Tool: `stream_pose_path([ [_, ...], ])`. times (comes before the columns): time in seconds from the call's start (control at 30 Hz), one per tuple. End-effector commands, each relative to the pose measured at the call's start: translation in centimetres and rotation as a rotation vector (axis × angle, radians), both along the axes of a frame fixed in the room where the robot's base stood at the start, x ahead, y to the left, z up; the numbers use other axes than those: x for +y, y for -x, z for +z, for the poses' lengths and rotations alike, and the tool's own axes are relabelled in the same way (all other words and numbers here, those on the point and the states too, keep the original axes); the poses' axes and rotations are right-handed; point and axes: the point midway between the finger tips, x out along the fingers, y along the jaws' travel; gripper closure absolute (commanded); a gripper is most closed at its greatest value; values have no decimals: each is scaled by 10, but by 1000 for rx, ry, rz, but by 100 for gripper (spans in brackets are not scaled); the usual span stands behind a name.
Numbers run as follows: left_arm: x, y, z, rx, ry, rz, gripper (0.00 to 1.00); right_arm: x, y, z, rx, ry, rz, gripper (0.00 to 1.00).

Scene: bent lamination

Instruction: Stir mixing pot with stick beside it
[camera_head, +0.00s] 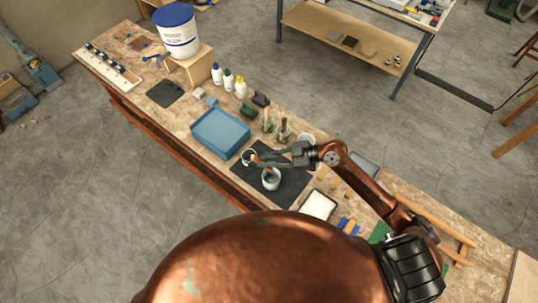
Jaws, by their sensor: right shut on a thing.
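A small white pot with grey contents (271,181) stands on the dark mat (292,187) on the workbench. A second small pale pot (247,157) stands just up and left of it, near the mat's edge. My right gripper (268,160) reaches in from the right, above the mat and just behind the white pot. It is shut on a thin orange-brown stick (256,159), whose visible end lies close to the second pot. Whether the stick touches that pot I cannot tell, and the gripper hides part of it. My left gripper is out of view.
A blue tray (220,132) lies left of the mat. Jars with brushes (283,131) stand behind my gripper. Several bottles (228,80) and a large white-and-blue bucket (178,35) stand farther back. A white-topped tray (318,205) lies right of the mat.

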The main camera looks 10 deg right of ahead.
Motion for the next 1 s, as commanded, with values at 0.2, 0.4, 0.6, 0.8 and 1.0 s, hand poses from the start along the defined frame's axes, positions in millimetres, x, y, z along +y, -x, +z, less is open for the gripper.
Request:
stream_pose_path([
  [0.2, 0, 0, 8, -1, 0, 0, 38, -14, -5, -3, -20, -50, -31, 100],
  [0.4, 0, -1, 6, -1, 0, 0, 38, -10, -4, -9, -21, -50, -30, 100],
  [0.6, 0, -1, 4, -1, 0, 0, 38, -3, -3, -19, -21, -50, -30, 100],
  [0.8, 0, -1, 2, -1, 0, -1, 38, 6, -2, -32, -20, -49, -29, 100],
  [1.0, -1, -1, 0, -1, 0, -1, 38, 14, -1, -44, -20, -49, -29, 100],
])
